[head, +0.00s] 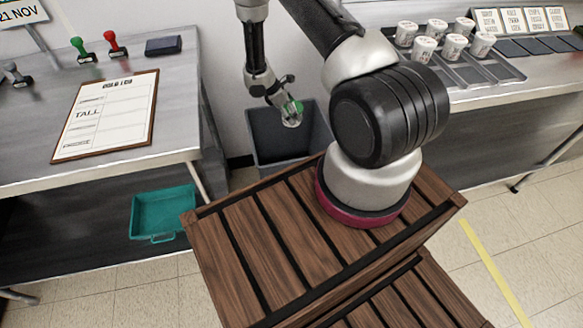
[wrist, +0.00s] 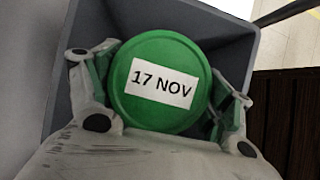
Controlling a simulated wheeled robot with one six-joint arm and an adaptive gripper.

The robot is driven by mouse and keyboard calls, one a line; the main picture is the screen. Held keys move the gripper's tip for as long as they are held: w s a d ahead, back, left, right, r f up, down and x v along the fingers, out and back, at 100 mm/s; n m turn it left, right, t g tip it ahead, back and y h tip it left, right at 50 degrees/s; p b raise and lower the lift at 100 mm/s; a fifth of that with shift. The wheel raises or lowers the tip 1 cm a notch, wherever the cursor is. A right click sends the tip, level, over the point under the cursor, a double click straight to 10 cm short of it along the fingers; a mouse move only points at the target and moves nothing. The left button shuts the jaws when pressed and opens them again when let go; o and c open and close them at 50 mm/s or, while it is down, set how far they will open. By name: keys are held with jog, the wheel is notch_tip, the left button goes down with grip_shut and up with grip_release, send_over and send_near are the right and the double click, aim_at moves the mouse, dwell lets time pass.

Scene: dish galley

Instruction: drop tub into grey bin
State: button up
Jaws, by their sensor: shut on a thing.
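The tub (wrist: 160,112) has a round green lid with a white label reading "17 NOV". In the wrist view my gripper (wrist: 163,95) is shut on it, with a finger on each side of the lid. In the head view my gripper (head: 290,110) hangs over the grey bin, and the tub (head: 293,116) is a small green and pale shape between the fingers. The grey bin (head: 285,149) stands on the floor against the wall, and its walls (wrist: 228,42) surround the tub in the wrist view. The tub's underside is hidden.
A steel counter at left (head: 178,112) holds a clipboard (head: 107,115), stamps and a dark pad (head: 163,46). A teal basket (head: 162,212) sits below it. The right counter (head: 520,92) bears several white tubs (head: 424,48) in a rack. A yellow line (head: 492,270) marks the floor.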

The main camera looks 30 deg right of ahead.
jog(key=shift+f, duration=2.9)
jog(key=o, duration=1.2)
jog(key=v, duration=1.2)
